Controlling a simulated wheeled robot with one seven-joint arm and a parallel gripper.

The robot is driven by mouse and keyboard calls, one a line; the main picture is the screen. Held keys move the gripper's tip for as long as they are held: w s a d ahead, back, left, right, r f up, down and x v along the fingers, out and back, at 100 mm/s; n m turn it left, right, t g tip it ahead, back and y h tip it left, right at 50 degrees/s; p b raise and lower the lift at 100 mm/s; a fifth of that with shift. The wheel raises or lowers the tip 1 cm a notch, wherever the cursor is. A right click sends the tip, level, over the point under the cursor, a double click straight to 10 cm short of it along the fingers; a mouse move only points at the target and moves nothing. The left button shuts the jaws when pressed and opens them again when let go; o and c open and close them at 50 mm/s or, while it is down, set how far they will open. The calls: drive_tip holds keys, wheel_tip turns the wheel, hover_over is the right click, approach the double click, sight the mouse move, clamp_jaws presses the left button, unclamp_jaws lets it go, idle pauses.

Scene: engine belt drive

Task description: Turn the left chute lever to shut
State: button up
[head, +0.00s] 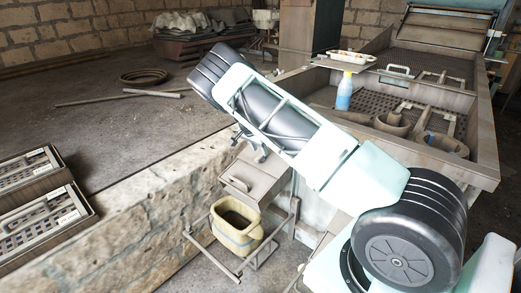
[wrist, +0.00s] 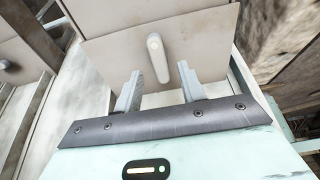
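In the wrist view a pale lever (wrist: 158,60) with a rounded end is mounted on a flat beige plate (wrist: 205,38). It points down and slightly right in the picture, between the fingers. My gripper (wrist: 160,82) is open, one finger on each side of the lever, with a visible gap on both sides. I cannot tell how far the fingertips are from the plate.
A beige chute box (head: 255,180) stands above a yellow bucket (head: 237,226) on a frame. A wooden trough (head: 485,165) holds scoops, and a blue spray bottle (head: 344,92) stands there. Trays (head: 35,200) lie on the stone ledge at left. The floor behind is mostly clear.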

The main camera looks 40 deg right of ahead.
sight(262, 157)
drive_tip(key=shift+x, duration=1.35)
clamp_jaws()
